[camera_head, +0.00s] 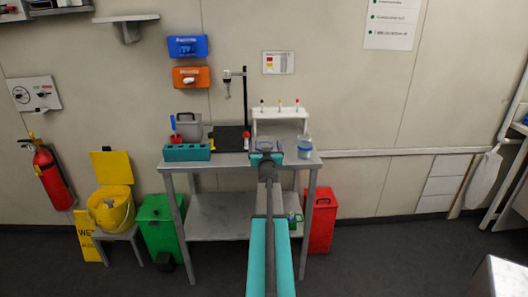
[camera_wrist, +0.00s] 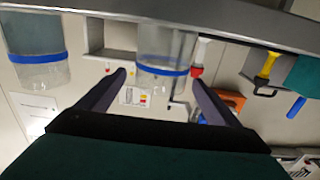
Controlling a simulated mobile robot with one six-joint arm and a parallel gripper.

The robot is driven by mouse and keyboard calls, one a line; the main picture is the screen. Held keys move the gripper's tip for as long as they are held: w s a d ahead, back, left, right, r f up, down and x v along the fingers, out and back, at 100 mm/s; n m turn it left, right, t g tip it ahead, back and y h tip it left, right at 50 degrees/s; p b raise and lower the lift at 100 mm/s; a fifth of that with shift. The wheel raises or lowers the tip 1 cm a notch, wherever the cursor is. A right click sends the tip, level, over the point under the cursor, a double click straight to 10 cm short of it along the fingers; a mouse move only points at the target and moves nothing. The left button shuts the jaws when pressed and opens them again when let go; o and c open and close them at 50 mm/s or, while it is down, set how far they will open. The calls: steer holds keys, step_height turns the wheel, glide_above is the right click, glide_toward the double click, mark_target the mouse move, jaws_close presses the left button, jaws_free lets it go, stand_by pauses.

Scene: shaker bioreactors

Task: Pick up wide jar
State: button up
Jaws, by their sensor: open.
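A clear jar with a blue band (camera_wrist: 165,45) shows in the wrist view, where the picture is upside down. It lies in line with the space between the two dark fingers of my gripper (camera_wrist: 158,78). My gripper is open and I see no contact with the jar. A second clear jar with a blue band (camera_wrist: 36,62) stands to the left. In the head view this second jar (camera_head: 305,148) is at the table's right end, and my gripper (camera_head: 265,157) is at the front edge, largely hiding the first jar. I cannot tell which jar is wider.
The metal table (camera_head: 225,161) also bears a teal rack (camera_head: 187,153), a grey container (camera_head: 189,127), a dark stand (camera_head: 245,100) and a white shelf (camera_head: 280,115). A green bin (camera_head: 157,228) and a red bin (camera_head: 322,222) flank the table.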

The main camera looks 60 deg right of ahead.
mark_target(264, 138)
steer(key=shift+x, duration=1.75)
steer(key=shift+a, duration=0.1)
steer(key=shift+c, duration=0.2)
steer(key=c, duration=1.2)
steer(key=shift+r, duration=0.1)
steer(key=s+a+r+p, duration=0.1)
steer(key=s+p, duration=0.1)
steer(key=s, duration=0.3)
steer(key=s+a+r+p, duration=0.2)
steer(key=s, duration=0.3)
steer(key=s+a+r+p, duration=0.1)
steer(key=s+p, duration=0.2)
steer(key=s, duration=0.2)
steer(key=shift+s+a+r, duration=0.15)
steer(key=shift+a+r, duration=0.2)
steer(key=shift+r, duration=0.05)
